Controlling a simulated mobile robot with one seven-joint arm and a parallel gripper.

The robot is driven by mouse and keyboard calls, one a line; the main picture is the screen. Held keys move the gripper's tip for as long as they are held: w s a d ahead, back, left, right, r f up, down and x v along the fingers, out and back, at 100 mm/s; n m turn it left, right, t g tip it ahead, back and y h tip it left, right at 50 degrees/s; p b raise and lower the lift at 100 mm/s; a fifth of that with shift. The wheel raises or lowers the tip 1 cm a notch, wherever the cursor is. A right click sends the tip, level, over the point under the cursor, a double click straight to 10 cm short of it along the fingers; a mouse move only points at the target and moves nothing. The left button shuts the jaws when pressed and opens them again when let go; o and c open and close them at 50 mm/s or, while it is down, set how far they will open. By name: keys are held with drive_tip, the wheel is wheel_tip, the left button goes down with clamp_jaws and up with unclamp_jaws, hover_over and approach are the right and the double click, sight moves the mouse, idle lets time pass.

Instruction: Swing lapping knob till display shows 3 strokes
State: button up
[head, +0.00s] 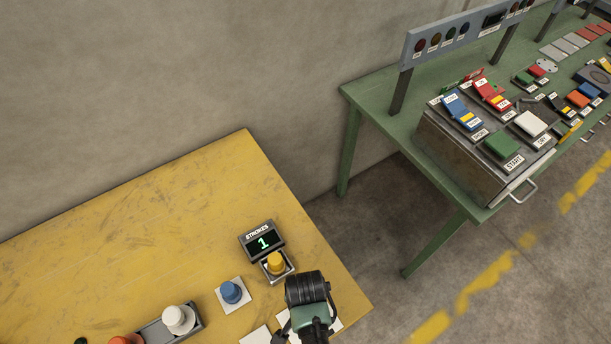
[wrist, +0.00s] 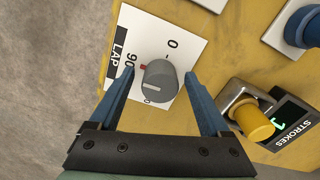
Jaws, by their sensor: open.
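The lapping knob (wrist: 158,80) is a grey round knob with a pale pointer line, on a white plate (wrist: 135,27) marked LAP, 0 and 90. My gripper (wrist: 160,74) is open, with its blue fingers on either side of the knob; I cannot tell whether they touch it. In the head view my wrist (head: 308,295) hides the knob and most of its plate. The STROKES display (head: 264,241) reads a green 1. It also shows at the right edge of the wrist view (wrist: 290,120).
A yellow knob (head: 275,263) sits right by the display, close to my gripper. A blue knob (head: 231,292), a white knob (head: 178,319) and an orange knob (head: 126,340) stand along the yellow table (head: 150,230). A green table (head: 375,95) with buttons stands at the right.

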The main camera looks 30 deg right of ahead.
clamp_jaws()
idle(0.4)
drive_tip(key=shift+n, duration=0.3)
drive_tip(key=n+p, duration=0.2)
drive_tip(key=shift+r+n, duration=0.15)
drive_tip(key=shift+n, duration=0.25)
drive_tip(key=n+p, duration=0.1)
drive_tip(key=n, duration=0.3)
drive_tip(key=shift+p, duration=0.35)
drive_tip(key=n+p, duration=0.1)
drive_tip(key=n, duration=0.3)
drive_tip(key=shift+n, duration=0.4)
drive_tip(key=shift+n+p, duration=0.4)
drive_tip(key=shift+n, duration=1.6)
